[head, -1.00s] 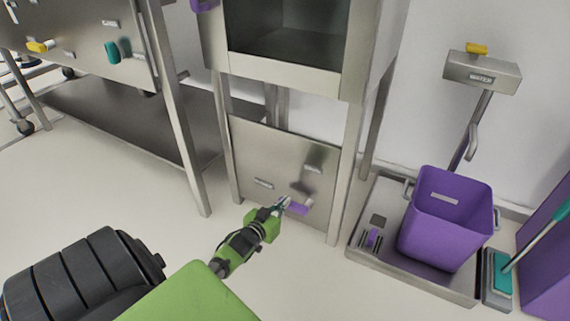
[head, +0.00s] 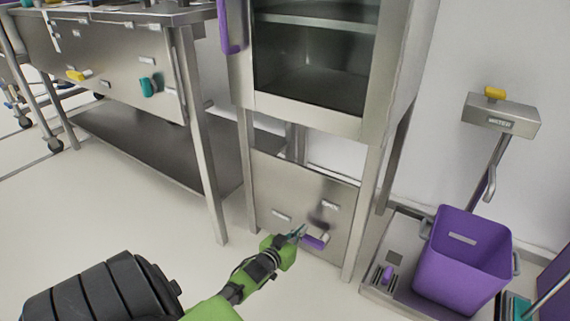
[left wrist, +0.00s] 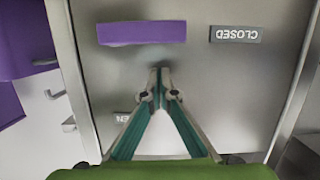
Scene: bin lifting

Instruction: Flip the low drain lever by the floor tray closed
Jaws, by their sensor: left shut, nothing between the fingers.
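The purple drain lever (head: 314,242) is low on a steel panel (head: 268,182) under the cabinet. In the left wrist view it is a purple bar (left wrist: 142,32) lying crosswise. The CLOSED label (left wrist: 236,34) appears upside down there, beside the bar; another label, partly hidden by a finger, shows "EN" (left wrist: 122,117). My left gripper (head: 300,231) is shut and empty, its tips close to the lever. In the wrist view the fingertips (left wrist: 160,72) are just short of the bar, and I cannot tell if they touch it. My right gripper is not in view.
A steel post (head: 362,230) of the cabinet stands right of the lever. A steel table (head: 130,75) is at left. The pale floor in front is open.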

